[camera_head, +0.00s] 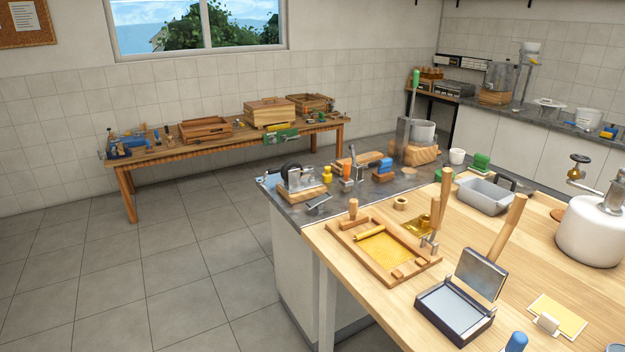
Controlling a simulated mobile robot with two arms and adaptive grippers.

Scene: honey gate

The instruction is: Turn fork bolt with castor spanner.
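A castor-like fixture with a black wheel and a metal fork (300,178) stands on a wooden block near the left end of the grey worktop. Its bolt is too small to make out. A small grey metal tool (318,204) lies at the worktop's front edge, just in front of the block; I cannot tell whether it is the spanner. A light-blue item (272,180) lies left of the block, partly hidden by it. Neither of my grippers is in view.
The grey worktop (415,180) also holds a yellow weight-like piece (327,174), an orange-topped tool (347,172) and a blue-topped block (382,168). The wooden counter (465,235) in front carries a framed honeycomb sheet (385,250) and an open hinged press (455,310). Tiled floor (180,270) is clear at left.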

